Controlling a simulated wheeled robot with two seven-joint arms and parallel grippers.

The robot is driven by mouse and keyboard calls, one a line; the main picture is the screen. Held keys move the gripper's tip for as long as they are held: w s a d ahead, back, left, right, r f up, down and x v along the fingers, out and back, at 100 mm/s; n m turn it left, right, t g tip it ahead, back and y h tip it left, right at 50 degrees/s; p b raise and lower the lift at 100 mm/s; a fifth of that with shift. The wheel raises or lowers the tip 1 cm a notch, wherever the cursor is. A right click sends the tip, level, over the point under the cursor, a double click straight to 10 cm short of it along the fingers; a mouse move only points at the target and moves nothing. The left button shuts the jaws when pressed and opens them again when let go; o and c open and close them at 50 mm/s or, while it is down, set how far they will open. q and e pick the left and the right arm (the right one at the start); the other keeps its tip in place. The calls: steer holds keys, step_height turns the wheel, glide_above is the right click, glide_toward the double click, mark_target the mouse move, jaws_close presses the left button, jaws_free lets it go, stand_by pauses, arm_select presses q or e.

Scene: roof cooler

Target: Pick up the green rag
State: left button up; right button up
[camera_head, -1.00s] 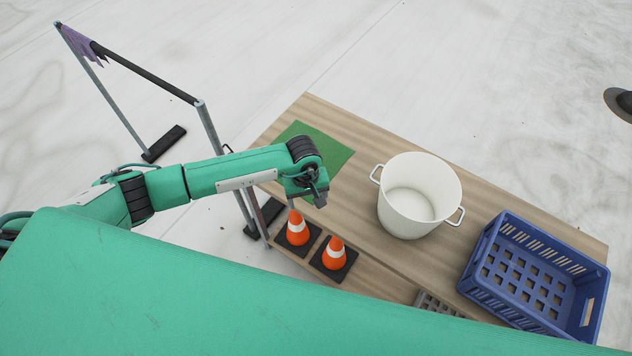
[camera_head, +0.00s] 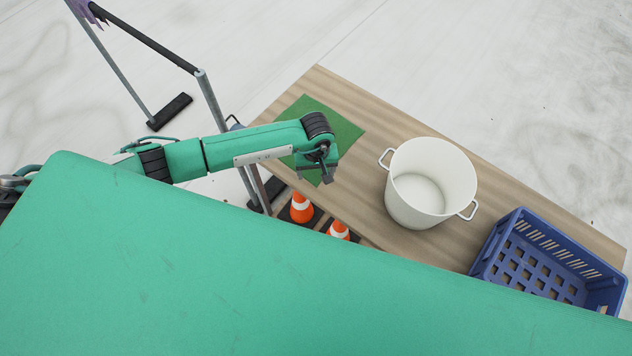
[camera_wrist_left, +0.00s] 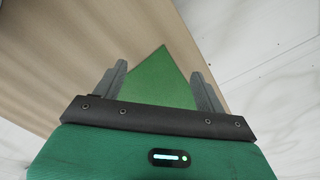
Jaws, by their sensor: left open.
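The green rag (camera_head: 345,131) lies flat on the wooden table near its left end. My left arm covers part of it in the head view. My left gripper (camera_head: 330,172) is over the rag's near right edge, and I cannot tell its exact height. In the left wrist view the gripper (camera_wrist_left: 163,85) is open, with its two fingers apart and nothing held. The rag (camera_wrist_left: 160,80) shows between and beyond the fingers there, with one corner pointing away. My right gripper is in neither view.
A white two-handled pot (camera_head: 430,182) stands on the table (camera_head: 358,206) right of the rag. A blue crate (camera_head: 548,262) is at the right end. Two orange cones (camera_head: 301,208) stand below the near edge. A metal frame (camera_head: 209,98) rises at the left.

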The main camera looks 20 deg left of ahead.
mark_target(316, 181)
arm_select(q)
step_height(316, 181, down, 2)
steer(key=shift+f+b, duration=0.25)
steer(key=shift+b, duration=0.75)
steer(key=shift+f+b, duration=0.3)
steer(key=shift+f, duration=0.1)
steer(key=shift+s+r, duration=0.1)
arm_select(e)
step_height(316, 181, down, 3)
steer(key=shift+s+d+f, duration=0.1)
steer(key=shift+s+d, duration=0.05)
arm_select(q)
jaws_close()
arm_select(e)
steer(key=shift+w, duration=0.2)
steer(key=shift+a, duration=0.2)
